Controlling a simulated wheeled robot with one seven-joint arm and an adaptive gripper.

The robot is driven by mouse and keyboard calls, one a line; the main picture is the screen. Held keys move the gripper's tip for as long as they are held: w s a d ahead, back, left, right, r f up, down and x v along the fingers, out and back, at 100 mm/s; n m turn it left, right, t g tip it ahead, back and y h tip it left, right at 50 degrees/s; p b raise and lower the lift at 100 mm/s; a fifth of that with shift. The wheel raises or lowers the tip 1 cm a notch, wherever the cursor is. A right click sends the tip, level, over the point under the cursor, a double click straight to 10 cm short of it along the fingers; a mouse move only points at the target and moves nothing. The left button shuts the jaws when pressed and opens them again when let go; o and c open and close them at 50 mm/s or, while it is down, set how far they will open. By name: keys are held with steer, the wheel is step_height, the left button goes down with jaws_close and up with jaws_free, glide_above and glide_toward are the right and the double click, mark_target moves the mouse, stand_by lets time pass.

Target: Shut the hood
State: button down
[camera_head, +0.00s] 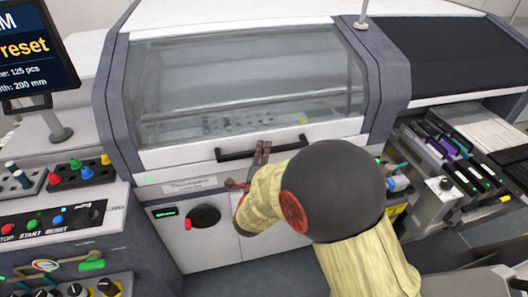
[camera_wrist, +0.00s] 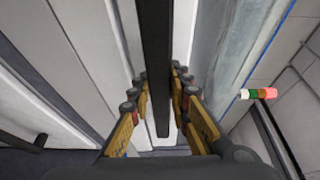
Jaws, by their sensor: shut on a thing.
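The hood (camera_head: 240,85) of the machine has a clear window in a pale frame, with a black bar handle (camera_head: 286,147) along its front. The hood is down, its lower edge close to the front panel; I cannot tell whether a small gap is left. My gripper (camera_head: 261,152) is at the handle, near its middle. In the wrist view the handle (camera_wrist: 156,50) runs as a dark bar between the two fingers of my gripper (camera_wrist: 160,98), which are shut on it. My arm hides part of the front panel.
A monitor (camera_head: 38,45) and a control panel (camera_head: 60,220) with coloured buttons and knobs stand at the left. At the right are feeders (camera_head: 455,160) with coloured parts and a dark flat cover (camera_head: 440,50). A red-handled dark knob (camera_head: 203,218) sits on the front panel below the hood.

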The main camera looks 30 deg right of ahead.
steer(key=s+a+r+g+y+p, duration=0.1)
steer(key=s+r+p, duration=0.2)
steer(key=r+p, duration=0.4)
steer(key=shift+s+r+n+p, duration=0.25)
steer(key=shift+s+n+p, duration=0.15)
steer(key=c, duration=1.6)
jaws_free()
steer(key=shift+c, duration=0.2)
steer(key=shift+a, duration=0.1)
steer(key=v, duration=1.2)
